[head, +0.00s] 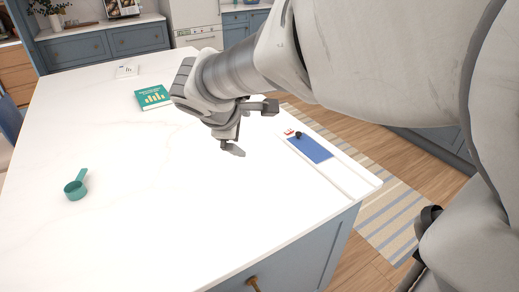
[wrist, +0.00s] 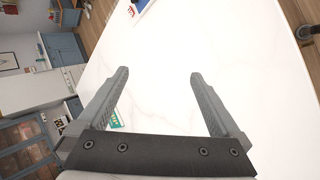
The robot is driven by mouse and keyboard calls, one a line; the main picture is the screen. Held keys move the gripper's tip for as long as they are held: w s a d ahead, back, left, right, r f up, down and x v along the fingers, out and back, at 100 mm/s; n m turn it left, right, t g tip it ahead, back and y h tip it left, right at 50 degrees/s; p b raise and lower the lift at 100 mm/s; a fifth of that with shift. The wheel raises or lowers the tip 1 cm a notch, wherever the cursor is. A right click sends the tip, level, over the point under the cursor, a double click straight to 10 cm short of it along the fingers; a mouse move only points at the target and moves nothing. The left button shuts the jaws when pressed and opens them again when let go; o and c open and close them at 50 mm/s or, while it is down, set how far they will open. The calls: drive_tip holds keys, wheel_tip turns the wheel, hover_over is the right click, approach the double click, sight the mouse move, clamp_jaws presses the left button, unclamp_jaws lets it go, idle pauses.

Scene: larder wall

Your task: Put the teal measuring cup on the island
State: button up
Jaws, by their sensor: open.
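The teal measuring cup (head: 76,187) rests on the white top of the island (head: 150,225), towards its left side in the head view. Its handle points up and away to the right. My gripper (head: 250,128) is above the right part of the island top, well to the right of the cup and apart from it. In the wrist view my gripper (wrist: 160,75) shows its two fingers spread wide with nothing between them. The cup does not show in the wrist view.
A green book (head: 153,97) and a small white card (head: 126,71) lie farther back on the island. A blue flat item (head: 309,147) with a small dark object lies near the right edge. A striped rug (head: 390,205) is on the floor. The island's front middle is clear.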

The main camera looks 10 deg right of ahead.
drive_tip(key=s+d+m+y, duration=0.2)
drive_tip(key=s+m, duration=0.4)
drive_tip(key=s, duration=0.4)
drive_tip(key=s+d+f+m+g+y, duration=0.1)
drive_tip(key=s+d+m+y, duration=0.1)
drive_tip(key=s+m, duration=0.5)
drive_tip(key=shift+s+d+g, duration=0.3)
drive_tip(key=shift+s, duration=1.6)
drive_tip(key=shift+f, duration=0.1)
